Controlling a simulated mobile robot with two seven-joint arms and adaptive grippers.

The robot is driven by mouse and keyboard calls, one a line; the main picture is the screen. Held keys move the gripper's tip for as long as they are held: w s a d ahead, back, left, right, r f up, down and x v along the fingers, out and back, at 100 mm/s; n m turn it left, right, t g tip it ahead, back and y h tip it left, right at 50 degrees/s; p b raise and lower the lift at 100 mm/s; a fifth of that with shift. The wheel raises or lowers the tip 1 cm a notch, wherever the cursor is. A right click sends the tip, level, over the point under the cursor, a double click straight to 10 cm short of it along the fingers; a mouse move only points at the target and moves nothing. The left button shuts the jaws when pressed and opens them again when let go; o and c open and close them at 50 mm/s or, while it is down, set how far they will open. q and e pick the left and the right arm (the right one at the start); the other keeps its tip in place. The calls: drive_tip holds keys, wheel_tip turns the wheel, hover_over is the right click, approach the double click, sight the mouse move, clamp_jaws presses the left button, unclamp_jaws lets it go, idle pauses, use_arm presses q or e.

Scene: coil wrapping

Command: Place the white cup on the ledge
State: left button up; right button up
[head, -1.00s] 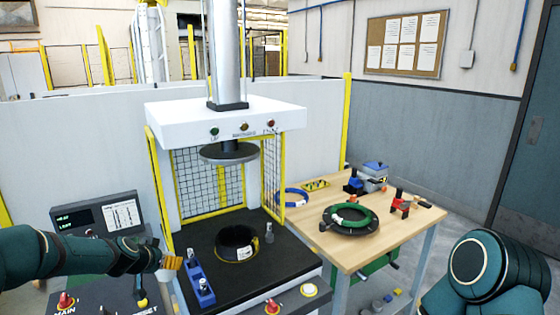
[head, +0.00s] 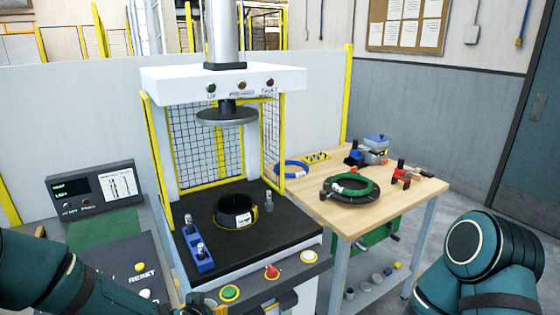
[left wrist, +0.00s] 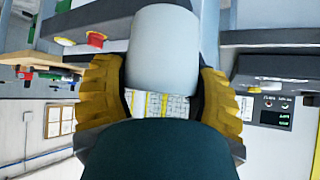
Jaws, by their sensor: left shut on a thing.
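A plain white cup (left wrist: 163,50) fills the upper middle of the left wrist view. My left gripper (left wrist: 162,92) is shut on it, with a yellow ribbed finger on each side. In the head view only my left forearm shows at the bottom left; the gripper is at or below the bottom edge and I cannot make out the cup there. A narrow ledge with buttons (head: 262,285) runs along the front of the press, but I cannot tell whether it is the task's ledge. My right gripper is out of view; only part of the right arm shows.
A black coil (head: 236,212) lies on the press bed under the round press plate (head: 227,115). A blue block (head: 197,249) stands at the bed's left side. The wooden table (head: 400,205) at right carries a green-and-black coil (head: 350,188) and tools. A control box (head: 96,190) stands left.

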use_arm(q)
drive_tip(key=shift+s+r, duration=0.25)
drive_tip(key=shift+s, duration=0.3)
drive_tip(key=shift+s+r, duration=0.25)
drive_tip(key=shift+s, duration=0.25)
drive_tip(key=shift+w+f, duration=0.1)
